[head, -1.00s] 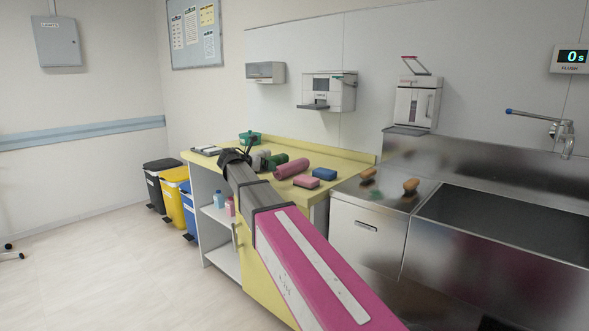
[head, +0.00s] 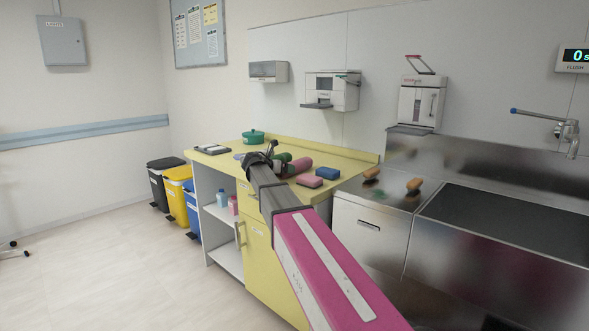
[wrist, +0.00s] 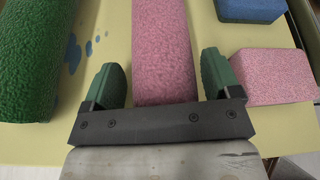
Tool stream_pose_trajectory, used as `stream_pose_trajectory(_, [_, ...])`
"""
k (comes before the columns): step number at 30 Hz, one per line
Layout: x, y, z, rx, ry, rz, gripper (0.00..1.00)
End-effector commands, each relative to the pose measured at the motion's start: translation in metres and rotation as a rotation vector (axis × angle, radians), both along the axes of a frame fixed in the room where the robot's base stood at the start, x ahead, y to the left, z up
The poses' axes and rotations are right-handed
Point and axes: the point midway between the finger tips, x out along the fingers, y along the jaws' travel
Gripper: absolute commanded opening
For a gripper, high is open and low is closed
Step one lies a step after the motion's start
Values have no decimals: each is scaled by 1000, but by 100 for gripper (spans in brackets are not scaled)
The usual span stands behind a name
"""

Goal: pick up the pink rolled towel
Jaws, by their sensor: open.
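The pink rolled towel (head: 299,164) lies on the yellow counter, partly hidden behind my arm in the head view. In the wrist view the pink rolled towel (wrist: 163,50) runs up the middle, its near end between the two green fingers. My gripper (wrist: 162,78) is open, with one finger on each side of the roll and a gap visible on both sides. In the head view my gripper (head: 268,153) is over the counter, its fingers small and partly hidden. I cannot tell its exact height over the towel.
A green roll (wrist: 35,55) lies left of the pink one. A pink block (wrist: 270,77) sits close to the right finger, with a blue block (wrist: 250,9) beyond it. A teal pot (head: 253,137) stands at the counter's back. A steel sink (head: 505,225) is at the right.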

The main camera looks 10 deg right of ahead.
Motion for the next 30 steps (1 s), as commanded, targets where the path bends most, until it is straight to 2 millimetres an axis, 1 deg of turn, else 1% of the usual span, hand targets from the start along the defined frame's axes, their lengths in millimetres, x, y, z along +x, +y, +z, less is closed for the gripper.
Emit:
stream_pose_trajectory(2, [0, 0, 0, 0, 0, 0, 83])
stream_pose_trajectory(3, [0, 0, 0, 0, 0, 0, 70])
stream_pose_trajectory(5, [0, 0, 0, 0, 0, 0, 50])
stream_pose_trajectory(6, [0, 0, 0, 0, 0, 0, 44])
stream_pose_trajectory(15, [0, 0, 1, 0, 0, 0, 44])
stream_pose_trajectory(20, [0, 0, 8, 0, -1, 0, 44])
stream_pose_trajectory(23, [0, 0, 19, 0, -1, 0, 44])
stream_pose_trajectory(26, [0, 0, 34, 2, -2, -1, 44])
stream_pose_trajectory(27, [0, 0, 43, 1, -3, -1, 44])
stream_pose_trajectory(30, [4, 25, 56, 0, -1, 3, 44])
